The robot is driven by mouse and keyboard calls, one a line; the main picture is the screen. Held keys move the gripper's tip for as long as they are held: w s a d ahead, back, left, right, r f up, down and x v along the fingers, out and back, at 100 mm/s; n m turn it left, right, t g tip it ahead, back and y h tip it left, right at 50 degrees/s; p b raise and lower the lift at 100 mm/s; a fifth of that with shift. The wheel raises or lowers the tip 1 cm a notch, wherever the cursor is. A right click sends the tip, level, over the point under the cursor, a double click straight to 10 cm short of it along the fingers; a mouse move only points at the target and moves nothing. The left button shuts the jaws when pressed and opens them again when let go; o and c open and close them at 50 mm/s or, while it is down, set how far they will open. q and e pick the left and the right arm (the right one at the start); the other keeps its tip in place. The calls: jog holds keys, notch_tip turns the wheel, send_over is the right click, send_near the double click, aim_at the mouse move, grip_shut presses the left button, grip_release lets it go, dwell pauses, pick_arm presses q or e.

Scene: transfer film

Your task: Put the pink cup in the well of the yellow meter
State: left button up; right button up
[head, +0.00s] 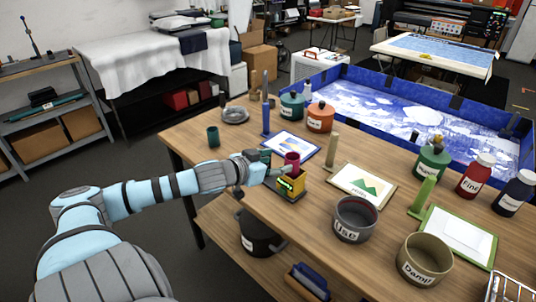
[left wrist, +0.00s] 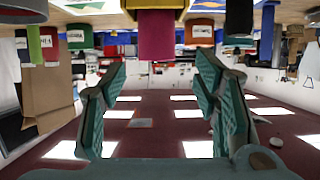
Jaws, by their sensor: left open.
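The pink cup (head: 292,159) stands upright at the yellow meter (head: 289,188), with its lower part hidden by the meter's top wall; it appears to sit in the well. The left wrist view is upside down and shows the pink cup (left wrist: 157,36) against the yellow edge of the meter (left wrist: 150,4). My left gripper (head: 273,169) is just left of the cup and meter. In the left wrist view its fingers (left wrist: 160,70) are spread apart with nothing between them. My right gripper is out of view.
A dark green cup (head: 213,138) stands to the left near the table edge. A blue framed picture (head: 290,145) lies behind the meter, and a tan post (head: 331,151) with another picture (head: 362,187) is to its right. A grey "Use" pot (head: 354,221) stands nearer the front.

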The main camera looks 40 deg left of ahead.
pick_arm(q)
jog(key=p+v, duration=0.4)
jog(key=p, duration=0.1)
jog(key=shift+d+r, duration=0.2)
jog(key=shift+r, duration=0.1)
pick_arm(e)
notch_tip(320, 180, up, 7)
pick_arm(q)
jog(key=shift+f, duration=0.1)
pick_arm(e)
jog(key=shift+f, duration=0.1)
